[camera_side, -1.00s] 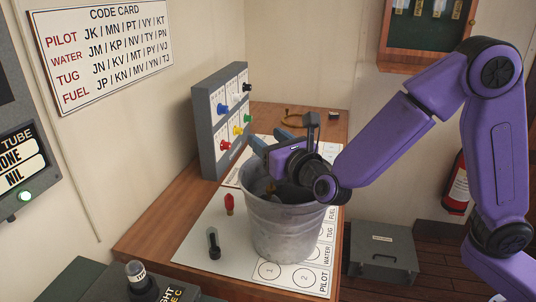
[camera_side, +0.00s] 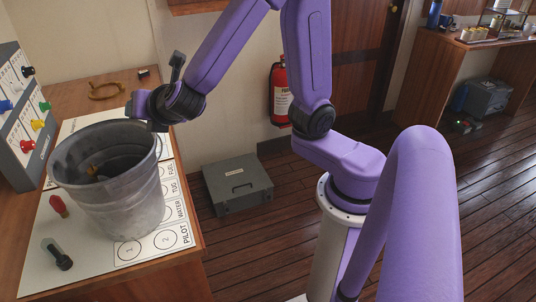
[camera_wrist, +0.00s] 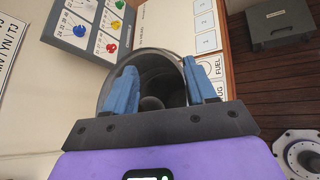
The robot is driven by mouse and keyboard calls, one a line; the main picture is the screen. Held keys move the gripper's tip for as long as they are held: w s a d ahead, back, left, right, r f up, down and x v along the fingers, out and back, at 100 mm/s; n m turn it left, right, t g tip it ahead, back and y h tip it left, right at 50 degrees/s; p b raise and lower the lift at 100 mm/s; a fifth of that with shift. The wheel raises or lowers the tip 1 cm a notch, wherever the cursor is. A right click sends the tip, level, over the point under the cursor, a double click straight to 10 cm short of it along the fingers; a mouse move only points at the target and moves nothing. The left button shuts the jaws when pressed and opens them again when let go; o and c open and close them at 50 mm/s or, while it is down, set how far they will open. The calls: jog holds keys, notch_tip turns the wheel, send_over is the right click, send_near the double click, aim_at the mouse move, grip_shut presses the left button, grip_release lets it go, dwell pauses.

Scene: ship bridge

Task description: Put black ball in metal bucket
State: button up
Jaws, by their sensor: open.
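The grey metal bucket (camera_side: 125,200) stands upright on the white sheet at the table's right side; it also shows in the wrist view (camera_wrist: 172,56). A dark rounded shape (camera_wrist: 151,103) lies inside it in the wrist view, between my fingers; it looks like the black ball, though shadow makes this unsure. A small brownish thing (camera_side: 92,170) shows inside the bucket in the side view. My gripper (camera_wrist: 161,66) is open, its two blue fingers apart over the bucket's mouth with nothing between the tips. In the side view my gripper (camera_side: 140,105) is by the bucket's back right rim, fingers mostly hidden.
A grey panel with coloured knobs (camera_side: 22,120) stands at the left. A brown loop (camera_side: 105,90) lies at the back. A grey case (camera_side: 238,184) is on the floor.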

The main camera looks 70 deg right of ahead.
jog(key=s+d+f+m+g+y, duration=0.1)
jog(key=s+m+g, duration=0.3)
jog(key=s, duration=0.5)
jog(key=s+d+f+m+g+y, duration=0.2)
jog(key=s+f+m+g, duration=0.1)
jog(key=s, duration=0.6)
jog(key=s+d+f+m+g+y, duration=0.1)
jog(key=s+f+m+g+y, duration=0.1)
jog(key=s+m, duration=0.4)
jog(key=s+f+g, duration=0.1)
jog(key=s+g, duration=0.1)
jog(key=s, duration=0.1)
jog(key=shift+d+g, duration=0.25)
jog(key=shift+g, duration=0.05)
jog(key=shift+s, duration=0.1)
